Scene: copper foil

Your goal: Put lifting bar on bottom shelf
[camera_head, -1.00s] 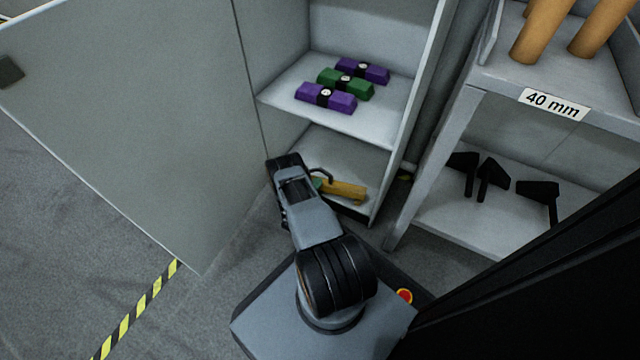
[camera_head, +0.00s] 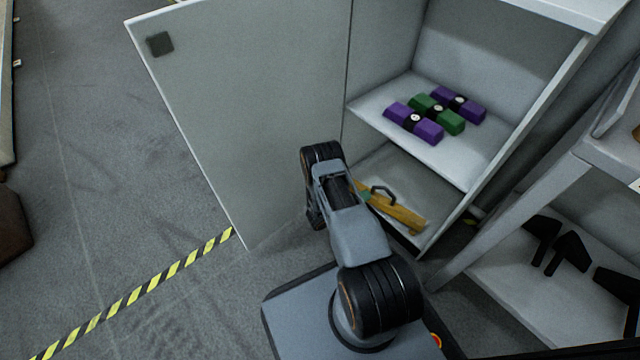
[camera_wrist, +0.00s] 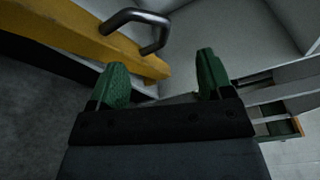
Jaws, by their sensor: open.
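The lifting bar (camera_head: 402,212) is a yellow bar with a dark curved handle. It lies on the bottom shelf (camera_head: 425,180) of the open cabinet, near its front edge. In the wrist view the yellow bar (camera_wrist: 75,38) and its grey metal handle (camera_wrist: 140,25) are at the upper left, ahead of the fingers. My gripper (camera_wrist: 158,82) is open, with its two green fingers apart and nothing between them. The bar appears beyond the left finger, and the handle is apart from both fingers.
The cabinet door (camera_head: 240,110) stands open at left. The upper shelf (camera_head: 375,105) holds two purple blocks and a green block (camera_head: 450,122). A rack (camera_head: 520,290) with black tools stands at right.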

